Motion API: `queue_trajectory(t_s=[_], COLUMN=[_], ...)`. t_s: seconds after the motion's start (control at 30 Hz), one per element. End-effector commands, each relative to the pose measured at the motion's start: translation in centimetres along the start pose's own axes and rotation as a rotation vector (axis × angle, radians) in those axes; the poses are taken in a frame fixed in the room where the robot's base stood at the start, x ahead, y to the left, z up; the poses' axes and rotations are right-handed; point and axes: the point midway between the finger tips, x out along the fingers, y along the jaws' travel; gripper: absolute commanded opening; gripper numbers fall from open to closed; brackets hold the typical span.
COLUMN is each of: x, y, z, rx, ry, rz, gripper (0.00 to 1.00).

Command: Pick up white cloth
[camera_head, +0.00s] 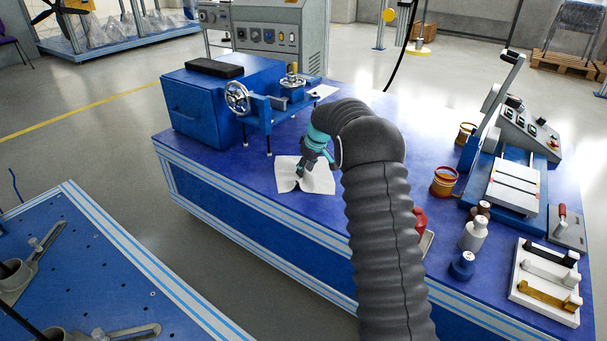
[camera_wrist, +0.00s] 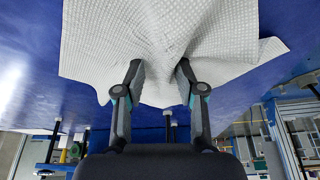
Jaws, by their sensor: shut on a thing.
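The white cloth (camera_head: 318,180) lies on the blue table, near its front edge and in front of the blue machine. In the wrist view the cloth (camera_wrist: 150,35) has a fine waffle texture and is bunched into folds between my fingers. My gripper (camera_head: 300,172) points down at the middle of the cloth. In the wrist view my gripper (camera_wrist: 160,70) is shut on the bunched cloth. The cloth's outer parts appear spread over the table. I cannot tell whether any of it is lifted. My arm hides part of the table to the right.
A blue machine with a handwheel (camera_head: 237,97) stands behind the cloth. To the right are a red bottle (camera_head: 419,220), a white bottle (camera_head: 473,234), a blue bottle (camera_head: 462,265), a ringed tin (camera_head: 444,181) and a white rack (camera_head: 545,282). The blue table (camera_head: 235,170) is clear left of the cloth.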

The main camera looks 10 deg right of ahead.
Motion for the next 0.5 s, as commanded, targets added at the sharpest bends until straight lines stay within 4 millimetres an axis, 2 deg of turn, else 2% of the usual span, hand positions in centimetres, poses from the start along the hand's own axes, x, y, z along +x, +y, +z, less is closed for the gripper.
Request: queue_trajectory(t_s=[0.03,0.2,0.5], x=[0.78,0.99,1.11], y=[-0.17,-0.21,-0.23], z=[0.57,0.74,0.85], rx=[0.002,0.002,0.003], ry=[-0.013,-0.016,-0.019], rz=[-0.008,-0.010,-0.012], gripper=[0.20,0.00,0.00])
